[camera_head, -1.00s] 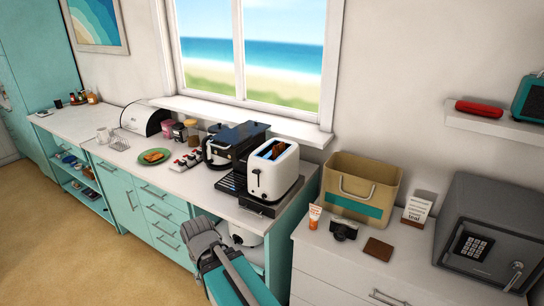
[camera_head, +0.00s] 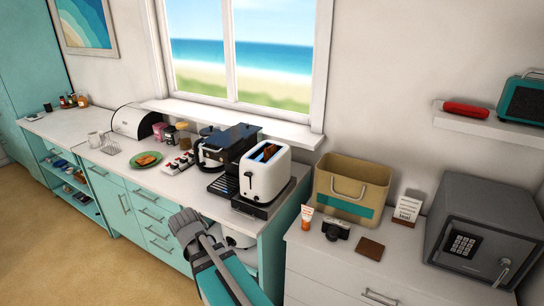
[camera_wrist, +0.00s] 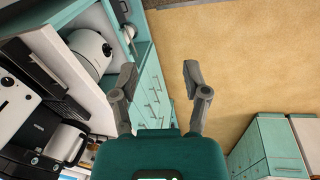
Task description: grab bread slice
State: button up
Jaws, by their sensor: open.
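A toasted bread slice (camera_head: 147,159) lies on a green plate (camera_head: 137,163) on the counter. Brown bread slices (camera_head: 265,153) also stick up from the slots of the white toaster (camera_head: 258,181), which stands near the counter's right end. My gripper (camera_head: 182,219) is in front of the counter's front edge, left of and lower than the toaster in the picture, apart from both plate and toaster. In the wrist view my gripper (camera_wrist: 159,74) is open and empty, with floor and cabinet fronts behind its fingers. No bread can be made out in that view.
A black coffee machine (camera_head: 228,158) stands between plate and toaster. A tan bin (camera_head: 350,186), camera (camera_head: 336,229) and grey safe (camera_head: 478,232) occupy the right cabinet. A white rounded appliance (camera_wrist: 91,48) sits below the counter. Open floor (camera_wrist: 235,60) lies in front.

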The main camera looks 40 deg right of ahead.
jog(key=w+d+r+n+t+h+p, duration=0.1)
jog(key=w+d+r+n+h+p, duration=0.2)
jog(key=w+d, duration=0.45)
jog(key=w+d+r+n+t+h, duration=0.15)
jog(key=w+d+r+n, duration=0.35)
jog(key=d, duration=0.5)
jog(key=n+t+h+p, duration=0.2)
jog(key=n+h+p, duration=0.3)
jog(key=n, duration=0.7)
send_near(269, 147)
jog(key=a, duration=0.1)
jog(key=a+h+b, duration=0.1)
jog(key=a, duration=0.1)
jog(key=shift+r+g, duration=0.25)
jog(key=b+x, duration=0.3)
jog(key=x, duration=0.4)
jog(key=shift+w+d+f+b, duration=0.15)
jog(key=shift+d+f+b, duration=0.1)
jog(key=shift+d+b, duration=0.05)
jog(key=shift+w+d+f, duration=0.1)
jog(key=shift+d, duration=0.25)
jog(key=shift+d, duration=0.1)
jog(key=shift+b+x, duration=1.05)
jog(key=shift+x, duration=1.5)
